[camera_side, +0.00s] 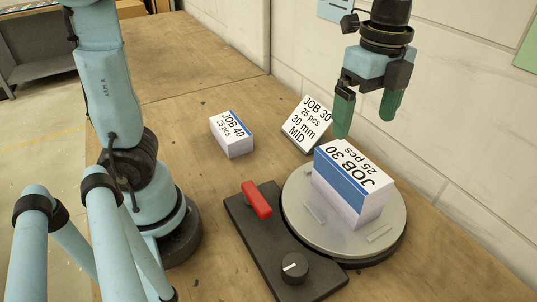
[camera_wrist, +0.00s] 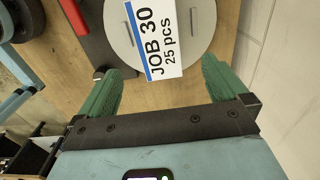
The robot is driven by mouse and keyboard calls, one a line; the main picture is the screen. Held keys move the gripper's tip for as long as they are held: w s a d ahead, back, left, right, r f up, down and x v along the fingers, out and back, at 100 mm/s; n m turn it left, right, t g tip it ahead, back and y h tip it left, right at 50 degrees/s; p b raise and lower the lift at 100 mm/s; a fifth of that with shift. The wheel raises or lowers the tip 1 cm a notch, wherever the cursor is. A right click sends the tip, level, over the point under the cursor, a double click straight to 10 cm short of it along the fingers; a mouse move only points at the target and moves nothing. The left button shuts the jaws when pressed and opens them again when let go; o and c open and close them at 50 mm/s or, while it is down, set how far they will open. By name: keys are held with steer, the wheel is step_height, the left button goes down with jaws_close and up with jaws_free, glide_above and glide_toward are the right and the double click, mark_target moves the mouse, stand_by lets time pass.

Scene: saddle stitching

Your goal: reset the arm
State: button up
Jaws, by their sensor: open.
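My gripper (camera_side: 367,112) has two green fingers and hangs open and empty above the back of the round plate. In the wrist view its fingers (camera_wrist: 166,85) are spread wide, with nothing between the tips. A white stack with a blue stripe, marked JOB 30 25 pcs (camera_side: 348,183), stands on the round grey plate (camera_side: 300,222) just below and in front of my gripper. In the wrist view the JOB 30 stack (camera_wrist: 157,40) lies ahead of the fingertips, apart from them.
A black base with a red lever (camera_side: 256,199) and a dark knob (camera_side: 294,267) adjoins the plate. A JOB 40 stack (camera_side: 232,135) sits on the wooden table (camera_side: 200,85). A tilted JOB 30 sign (camera_side: 307,125) stands behind the plate. A pale wall (camera_side: 455,130) runs close along the right.

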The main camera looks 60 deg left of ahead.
mark_target(354, 163)
step_height(354, 163, down, 11)
steer(key=shift+r, duration=0.15)
steer(key=r, duration=0.5)
steer(key=shift+s+d+r, duration=0.2)
steer(key=shift+s+d, duration=0.05)
steer(key=shift+s, duration=0.05)
steer(key=s+d+r, duration=0.6)
steer(key=s+d, duration=0.1)
steer(key=s, duration=0.1)
steer(key=w+a+f+n, duration=0.1)
steer(key=a+f+n, duration=0.2)
steer(key=a+n, duration=1.1)
steer(key=shift+w+a, duration=0.2)
steer(key=shift+a, duration=0.55)
